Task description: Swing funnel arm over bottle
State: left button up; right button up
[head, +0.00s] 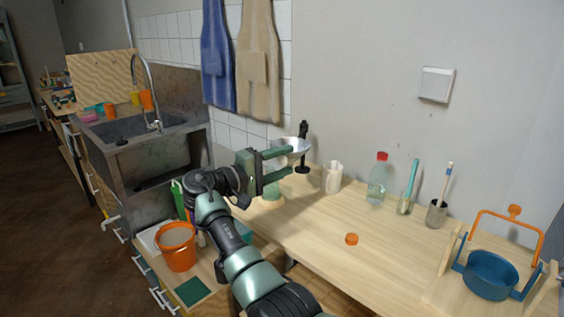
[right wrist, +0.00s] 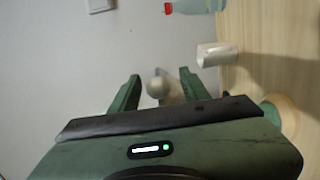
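My right gripper (head: 289,160) is above the back left part of the wooden table, its two green fingers apart. A pale funnel (head: 297,145) shows just behind the fingers, beside a black stand (head: 304,130). In the right wrist view, a pale rounded part (right wrist: 157,88) appears between the spread fingers of the gripper (right wrist: 158,88); contact cannot be told. A pale green glass bottle (head: 272,190) stands below the gripper, partly hidden by it. A green round thing (right wrist: 270,112), probably this bottle, shows at the right of the wrist view. My left gripper is out of view.
A white jug (head: 333,178), a red-capped clear bottle (head: 377,185) and two holders with brushes stand along the wall. An orange cap (head: 351,239) lies on the table (head: 310,225). A blue pot (head: 490,275) is front right. An orange bucket (head: 177,250) stands lower left.

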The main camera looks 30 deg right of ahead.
jog(key=shift+r, duration=0.1)
jog(key=s+a, duration=0.1)
jog(key=a, duration=0.6)
jog(key=shift+s+a, duration=0.25)
jog(key=shift+a, duration=0.1)
